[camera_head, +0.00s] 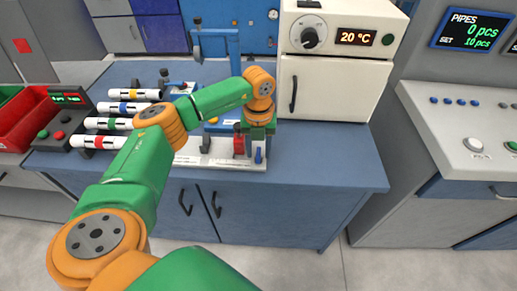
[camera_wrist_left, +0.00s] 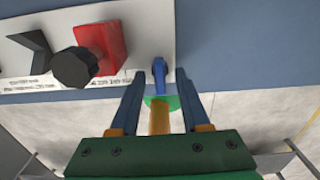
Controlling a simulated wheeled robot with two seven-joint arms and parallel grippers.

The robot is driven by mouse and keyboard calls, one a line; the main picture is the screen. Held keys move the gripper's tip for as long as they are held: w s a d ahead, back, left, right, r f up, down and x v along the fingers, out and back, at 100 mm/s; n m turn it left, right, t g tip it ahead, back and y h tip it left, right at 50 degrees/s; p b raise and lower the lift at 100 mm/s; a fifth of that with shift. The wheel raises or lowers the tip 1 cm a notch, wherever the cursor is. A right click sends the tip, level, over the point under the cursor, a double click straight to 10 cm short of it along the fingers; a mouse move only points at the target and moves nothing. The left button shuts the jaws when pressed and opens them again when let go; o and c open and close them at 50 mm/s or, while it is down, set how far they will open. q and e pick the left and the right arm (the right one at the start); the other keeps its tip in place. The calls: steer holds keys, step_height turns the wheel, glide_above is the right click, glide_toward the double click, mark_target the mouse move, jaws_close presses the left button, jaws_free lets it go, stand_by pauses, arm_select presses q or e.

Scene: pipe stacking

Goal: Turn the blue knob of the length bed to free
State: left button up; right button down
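The length bed (camera_head: 210,161) is a white plate at the front edge of the blue bench, and it shows at the top left of the left wrist view (camera_wrist_left: 143,25). Its small blue knob (camera_head: 258,156) is at the bed's right end. In the left wrist view the blue knob (camera_wrist_left: 159,76) stands between the tips of my left gripper (camera_wrist_left: 160,82). The fingers are open, with a gap visible on each side of the knob. In the head view the hand partly covers this end of the bed. My right gripper is in neither view.
A red block (camera_wrist_left: 101,45) and a black round knob (camera_wrist_left: 72,67) are left of the blue knob. Several white pipes with coloured bands (camera_head: 134,94) lie at the left. A white oven (camera_head: 328,85) stands behind; the bench (camera_head: 325,165) is clear at right.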

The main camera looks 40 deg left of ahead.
mark_target(258, 152)
arm_select(q)
step_height(258, 152, up, 7)
steer(key=shift+r+b, duration=0.1)
steer(key=shift+b, duration=0.4)
